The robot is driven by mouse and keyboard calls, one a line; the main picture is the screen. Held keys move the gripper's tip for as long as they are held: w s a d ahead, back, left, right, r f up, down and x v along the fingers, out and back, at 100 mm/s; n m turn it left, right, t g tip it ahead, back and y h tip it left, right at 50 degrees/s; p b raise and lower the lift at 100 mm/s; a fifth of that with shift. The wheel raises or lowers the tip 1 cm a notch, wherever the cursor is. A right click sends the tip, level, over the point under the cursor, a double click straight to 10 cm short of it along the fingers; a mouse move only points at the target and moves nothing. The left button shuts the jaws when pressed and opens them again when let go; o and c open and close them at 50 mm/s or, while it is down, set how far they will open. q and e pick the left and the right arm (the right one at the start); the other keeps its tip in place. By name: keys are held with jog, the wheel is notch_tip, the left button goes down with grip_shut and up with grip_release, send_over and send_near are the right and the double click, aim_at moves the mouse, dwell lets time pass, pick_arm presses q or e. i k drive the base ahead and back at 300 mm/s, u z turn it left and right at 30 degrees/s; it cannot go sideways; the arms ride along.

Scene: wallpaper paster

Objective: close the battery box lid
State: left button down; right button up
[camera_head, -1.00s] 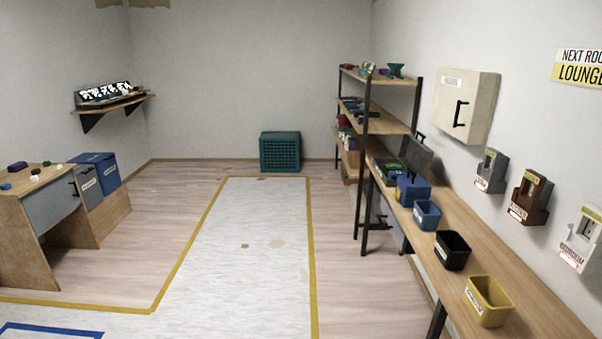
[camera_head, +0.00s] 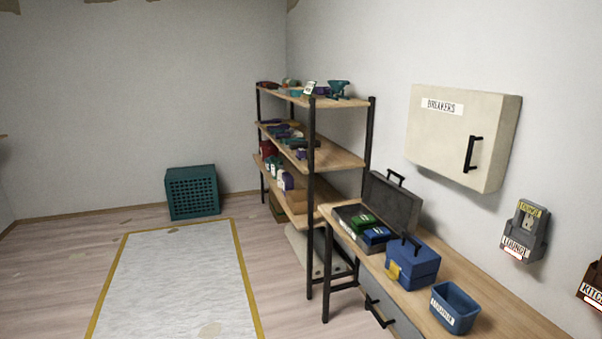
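A dark grey case (camera_head: 346,212) stands on the far end of the wooden bench at right. Its lid (camera_head: 393,203) is raised, with a black handle on its top edge. A green block (camera_head: 364,221) and a blue block (camera_head: 377,235) sit in the case. This open case appears to be the battery box, but I read no label on it. Neither of my grippers is in view.
A blue box (camera_head: 414,262) with a yellow latch stands beside the case, then a blue open bin (camera_head: 455,308) on the bench (camera_head: 500,326). A shelf rack (camera_head: 311,200) stands behind. Floor at left is largely clear, with a teal crate (camera_head: 191,192) by the wall.

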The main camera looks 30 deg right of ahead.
aim_at(399, 207)
jog(key=z, duration=0.35)
jog(key=i, duration=1.8)
jog(key=z, duration=2.1)
jog(key=i, duration=1)
jog(key=z, duration=0.8)
